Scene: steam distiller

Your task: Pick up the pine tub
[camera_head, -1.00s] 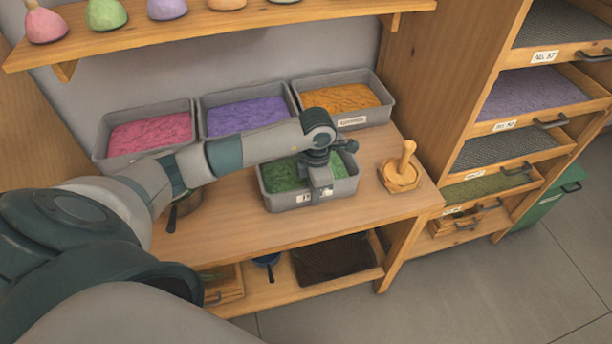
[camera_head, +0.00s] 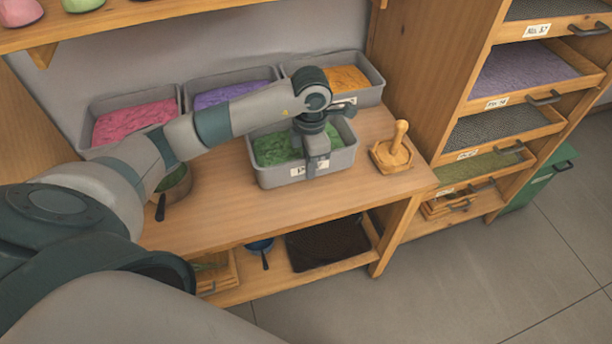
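The tub that looks like the pine tub (camera_head: 268,176) is a grey rectangular tub of green material. Its front label starts with "P" and is partly covered. It is over the middle of the wooden worktop, level, seemingly just clear of it. My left gripper (camera_head: 312,168) comes down over the tub's front wall at the label, with its fingers on that wall. It appears shut on the wall; the inner finger is hidden. My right gripper is not in view.
Grey tubs of pink (camera_head: 133,121), purple (camera_head: 224,94) and orange (camera_head: 346,78) material stand behind. A small pot (camera_head: 172,184) sits at the left. A drawer cabinet (camera_head: 425,60) rises at the right.

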